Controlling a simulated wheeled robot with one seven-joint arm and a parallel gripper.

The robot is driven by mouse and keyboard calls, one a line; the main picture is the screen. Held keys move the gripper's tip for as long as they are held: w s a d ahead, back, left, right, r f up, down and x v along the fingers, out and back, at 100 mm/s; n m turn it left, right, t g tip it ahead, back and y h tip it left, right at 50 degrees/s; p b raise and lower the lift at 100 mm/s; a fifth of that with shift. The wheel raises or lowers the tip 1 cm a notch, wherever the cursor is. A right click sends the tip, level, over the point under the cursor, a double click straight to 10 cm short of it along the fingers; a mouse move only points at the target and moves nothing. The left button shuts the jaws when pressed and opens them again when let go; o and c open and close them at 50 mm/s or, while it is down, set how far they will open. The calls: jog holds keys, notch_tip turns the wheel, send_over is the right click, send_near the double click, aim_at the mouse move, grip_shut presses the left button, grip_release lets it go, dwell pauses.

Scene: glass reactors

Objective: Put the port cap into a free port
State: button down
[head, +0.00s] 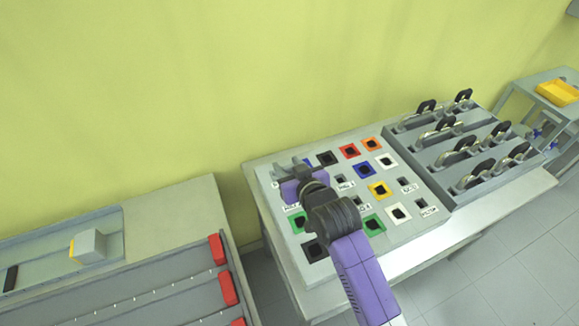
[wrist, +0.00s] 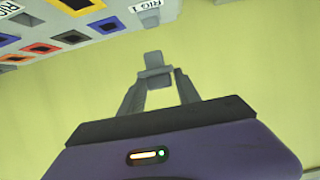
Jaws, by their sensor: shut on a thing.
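My gripper (wrist: 156,76) is shut on a small grey block, which I take to be the port cap (wrist: 153,59). In the head view my gripper (head: 292,170) is over the far left part of a grey port panel (head: 437,190) and hides some of it. The panel has square ports with coloured frames, among them a red one (head: 349,151), a yellow one (head: 380,190) and a white one (head: 398,213). The wrist view shows part of the panel at the upper left, apart from the cap. I cannot tell which ports are free.
A grey rack with several dark-handled clamps (head: 446,127) stands right of the panel. A yellow tray (head: 558,92) is on a side table at the far right. Left is a bench with red blocks (head: 228,289) and a grey-yellow block (head: 88,246). A yellow-green wall is behind.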

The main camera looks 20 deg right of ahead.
jog(key=shift+f+b, duration=4.55)
jog(key=shift+f, duration=1.2)
jog(key=shift+s+f, duration=0.15)
jog(key=shift+f, duration=0.3)
jog(key=c, duration=0.8)
grip_release()
jog(key=shift+o, duration=0.2)
jog(key=shift+f, duration=0.1)
jog(key=shift+s, duration=0.15)
jog(key=v, duration=0.4)
jog(key=r+v, duration=0.1)
jog(key=v, duration=0.2)
jog(key=shift+s+r, duration=0.1)
jog(key=shift+r, duration=0.15)
